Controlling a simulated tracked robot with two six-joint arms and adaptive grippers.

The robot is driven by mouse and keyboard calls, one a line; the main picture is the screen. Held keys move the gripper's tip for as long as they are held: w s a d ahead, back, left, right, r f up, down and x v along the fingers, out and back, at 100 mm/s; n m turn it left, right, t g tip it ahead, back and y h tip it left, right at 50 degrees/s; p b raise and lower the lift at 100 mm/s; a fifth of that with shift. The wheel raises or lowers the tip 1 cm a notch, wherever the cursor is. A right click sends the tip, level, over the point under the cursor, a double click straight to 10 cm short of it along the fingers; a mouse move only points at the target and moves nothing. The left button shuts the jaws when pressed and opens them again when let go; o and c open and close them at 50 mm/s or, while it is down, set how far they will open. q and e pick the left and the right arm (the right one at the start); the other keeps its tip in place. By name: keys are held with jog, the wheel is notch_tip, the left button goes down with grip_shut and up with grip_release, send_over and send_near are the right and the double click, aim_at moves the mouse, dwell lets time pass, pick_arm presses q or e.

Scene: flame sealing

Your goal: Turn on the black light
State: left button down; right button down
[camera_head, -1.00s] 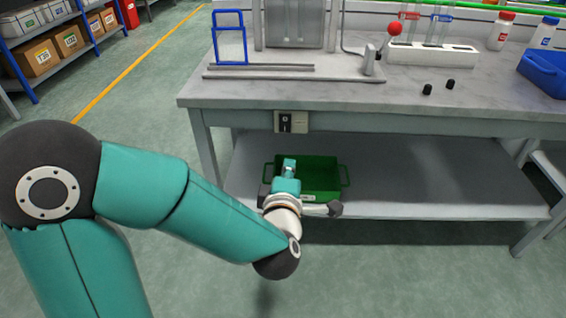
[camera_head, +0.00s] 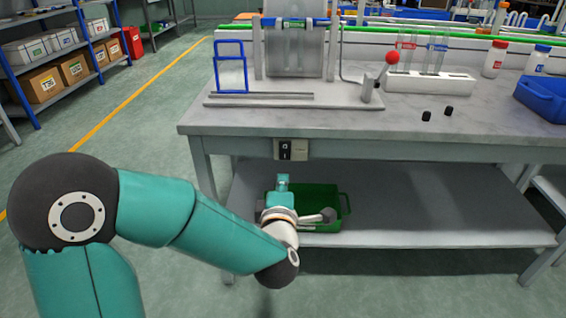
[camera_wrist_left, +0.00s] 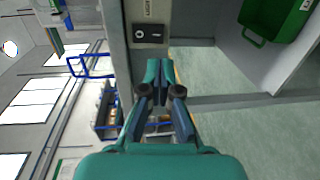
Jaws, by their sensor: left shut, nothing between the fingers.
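A switch plate with a black rocker (camera_head: 285,150) is fixed to the front edge of the workbench, left of its middle. In the left wrist view the black rocker (camera_wrist_left: 149,34) shows pale marks and lies just beyond my fingertips, slightly to their left. I cannot tell which way it is pressed. My left gripper (camera_head: 283,178) is shut and empty, just below the switch in the head view and apart from it in the picture. The left wrist view shows its fingers (camera_wrist_left: 160,64) together. My right gripper is not in view.
A green crate (camera_head: 338,209) stands on the lower shelf (camera_head: 440,205) behind my left gripper. On the benchtop (camera_head: 330,122) are a burner stand with a red ball (camera_head: 393,57), a white tube rack (camera_head: 431,82), two small black caps and a blue tray (camera_head: 541,98).

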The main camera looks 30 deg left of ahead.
aim_at(285, 158)
pick_arm(q)
jog(key=b+x, duration=0.1)
jog(key=x, duration=0.8)
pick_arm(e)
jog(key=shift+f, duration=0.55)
